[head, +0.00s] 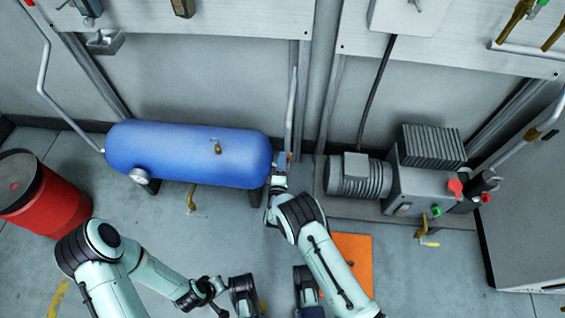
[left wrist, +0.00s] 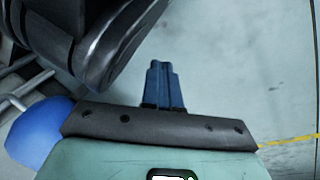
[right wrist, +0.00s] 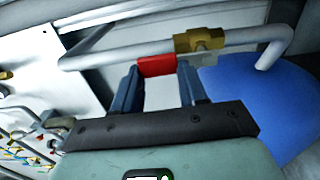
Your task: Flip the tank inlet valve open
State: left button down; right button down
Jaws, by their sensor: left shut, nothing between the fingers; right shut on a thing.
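The tank inlet valve shows in the right wrist view as a brass body (right wrist: 195,41) on a grey pipe (right wrist: 125,55), with a red handle (right wrist: 157,65) beside it. My right gripper (head: 280,167) is at the right end of the blue tank (head: 185,150) and hides the valve in the head view. In the right wrist view its fingers close on the red handle from either side. The handle sits close to the pipe; its exact angle is hard to tell. My left gripper (left wrist: 163,85) is shut and empty, low in front of the tank.
A pump with a ribbed motor (head: 358,178) stands right of the tank. A red drum (head: 45,195) is at the left. An orange plate (head: 353,260) lies on the floor. A brass fitting (head: 217,146) tops the tank. Floor between drum and tank is clear.

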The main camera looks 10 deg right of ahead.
jog(key=shift+d+f, duration=0.1)
jog(key=c, duration=0.6)
grip_release()
pick_arm(q)
notch_tip(320, 180, up, 6)
jog(key=w+d+t+p, duration=0.1)
jog(key=w+p, duration=0.1)
jog(key=p, duration=0.1)
jog(key=shift+w+d+f, duration=0.15)
jog(key=shift+d+f, duration=0.1)
jog(key=shift+d, duration=0.15)
pick_arm(e)
jog(key=v, duration=1.3)
jog(key=shift+s, duration=0.25)
